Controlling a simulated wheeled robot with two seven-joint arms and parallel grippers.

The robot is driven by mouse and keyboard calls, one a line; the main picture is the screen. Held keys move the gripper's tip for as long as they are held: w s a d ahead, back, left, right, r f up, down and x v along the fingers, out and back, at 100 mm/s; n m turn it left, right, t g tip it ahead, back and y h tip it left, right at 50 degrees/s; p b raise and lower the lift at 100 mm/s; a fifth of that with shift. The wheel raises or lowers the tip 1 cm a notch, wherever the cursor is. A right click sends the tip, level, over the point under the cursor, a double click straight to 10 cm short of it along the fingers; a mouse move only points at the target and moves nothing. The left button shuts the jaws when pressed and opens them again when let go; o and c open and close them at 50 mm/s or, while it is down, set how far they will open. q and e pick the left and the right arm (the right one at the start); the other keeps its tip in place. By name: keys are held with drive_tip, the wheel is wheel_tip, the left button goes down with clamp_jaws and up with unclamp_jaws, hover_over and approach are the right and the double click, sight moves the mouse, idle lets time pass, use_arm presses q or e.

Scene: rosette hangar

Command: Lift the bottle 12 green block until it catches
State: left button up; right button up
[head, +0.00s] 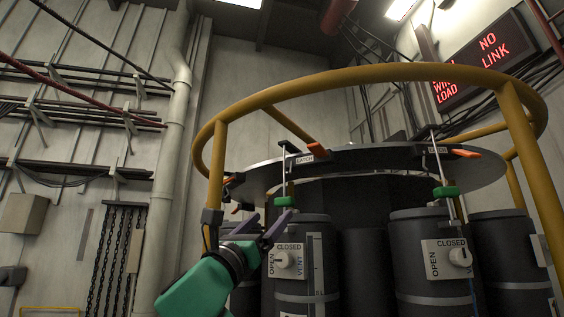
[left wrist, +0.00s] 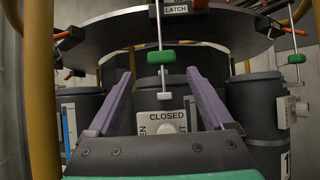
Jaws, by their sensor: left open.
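A green block (head: 284,201) sits on a thin vertical rod under a plate marked LATCH, above a dark bottle (head: 316,262) with a CLOSED/OPEN/VENT valve panel. No bottle number is readable. In the left wrist view, this green block (left wrist: 161,56) shows ahead of and slightly above the fingertips, across the gap between them. My left gripper (head: 272,216) is open and empty, its purple fingers just below and left of the block in the head view. In the left wrist view, the fingers (left wrist: 159,74) stand apart, not touching the block. My right gripper is out of view.
A second green block (head: 446,192) hangs on a rod over the bottle to the right. A dark round plate (head: 385,158) with orange levers lies above the bottles. A yellow ring rail (head: 370,75) and its posts surround them. A red-lit sign (head: 488,50) reads NO LINK.

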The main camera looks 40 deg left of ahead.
sight(281, 200)
use_arm(q)
drive_tip(key=shift+w+r, duration=0.35)
drive_tip(key=shift+r, duration=0.1)
drive_tip(key=shift+d+r+p, duration=0.15)
drive_tip(key=shift+r+p, duration=0.15)
drive_tip(key=shift+p, duration=0.05)
drive_tip(key=shift+w+r+p, duration=0.3)
drive_tip(key=shift+r+p, duration=0.3)
drive_tip(key=shift+r, duration=0.1)
drive_tip(key=shift+w+a+r+p, duration=0.15)
drive_tip(key=shift+w+p, duration=0.1)
drive_tip(key=shift+w, duration=0.2)
drive_tip(key=shift+w+a+r+p, duration=0.1)
drive_tip(key=shift+w+a+p, duration=0.1)
drive_tip(key=shift+w, duration=0.2)
drive_tip(key=shift+w+r+p, duration=0.4)
drive_tip(key=shift+w+r, duration=0.05)
drive_tip(key=shift+w, duration=0.15)
drive_tip(key=shift+w+r+p, duration=0.3)
drive_tip(key=shift+w+a, duration=0.15)
drive_tip(key=shift+w, duration=0.05)
drive_tip(key=shift+f, duration=0.1)
drive_tip(key=c, duration=1.3)
drive_tip(key=shift+p, duration=0.3)
clamp_jaws()
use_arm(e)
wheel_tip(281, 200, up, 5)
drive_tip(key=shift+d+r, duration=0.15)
